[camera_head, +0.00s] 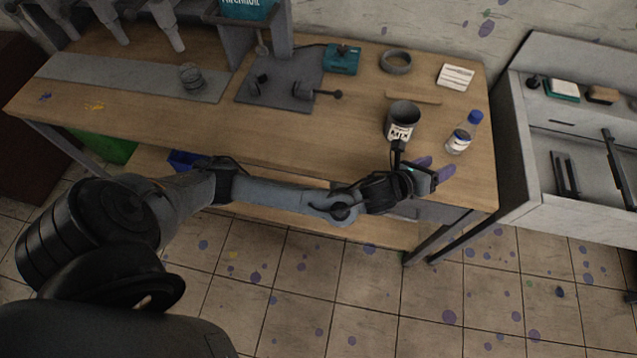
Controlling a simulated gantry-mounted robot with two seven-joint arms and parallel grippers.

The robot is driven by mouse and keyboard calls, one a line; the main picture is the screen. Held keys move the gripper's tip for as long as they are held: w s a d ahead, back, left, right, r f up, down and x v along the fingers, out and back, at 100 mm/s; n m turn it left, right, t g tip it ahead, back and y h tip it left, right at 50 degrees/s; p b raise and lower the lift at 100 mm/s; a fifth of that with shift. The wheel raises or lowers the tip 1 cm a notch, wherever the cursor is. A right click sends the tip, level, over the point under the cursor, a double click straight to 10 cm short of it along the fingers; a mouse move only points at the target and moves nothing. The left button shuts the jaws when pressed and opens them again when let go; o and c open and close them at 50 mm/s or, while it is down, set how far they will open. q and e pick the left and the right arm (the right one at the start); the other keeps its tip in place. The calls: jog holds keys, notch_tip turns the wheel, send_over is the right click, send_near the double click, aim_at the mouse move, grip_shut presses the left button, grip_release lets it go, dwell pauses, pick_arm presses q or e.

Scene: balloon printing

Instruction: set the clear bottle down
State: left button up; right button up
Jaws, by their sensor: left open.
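The clear bottle (463,134) has a blue cap and a label. It stands on the wooden table near the right end. My left arm reaches in from the left along the table's front edge. My left gripper (434,167) is open, its purple fingertips just below and left of the bottle in the picture. I see a gap between the fingertips and the bottle, and nothing between the fingers. My right gripper is not in this view.
A dark cup (402,117) with a label stands left of the bottle, close behind the gripper. A grey ring (396,62), a white card (455,77) and a teal box (342,58) lie farther back.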

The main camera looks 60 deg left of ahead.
pick_arm(q)
jog(key=s+d+f+n+g, duration=0.2)
jog(key=s+f+n+g, duration=0.15)
jog(key=s+n, duration=0.4)
jog(key=s+d+f+n+g, duration=0.1)
jog(key=s+f+n+g, duration=0.25)
jog(key=s+n, duration=0.4)
jog(key=s+a+f+n+g, duration=0.1)
jog(key=s+a+n+g, duration=0.1)
jog(key=s+n, duration=0.4)
jog(key=s+a+f+n+g, duration=0.1)
jog(key=s+a+n+g, duration=0.1)
jog(key=s+a+n, duration=0.2)
jog(key=s+n, duration=0.3)
jog(key=s, duration=0.5)
jog(key=shift+s+g, duration=0.2)
jog(key=shift+g, duration=0.2)
notch_tip(320, 180, up, 33)
jog(key=p, duration=3.3)
jog(key=shift+f, duration=0.15)
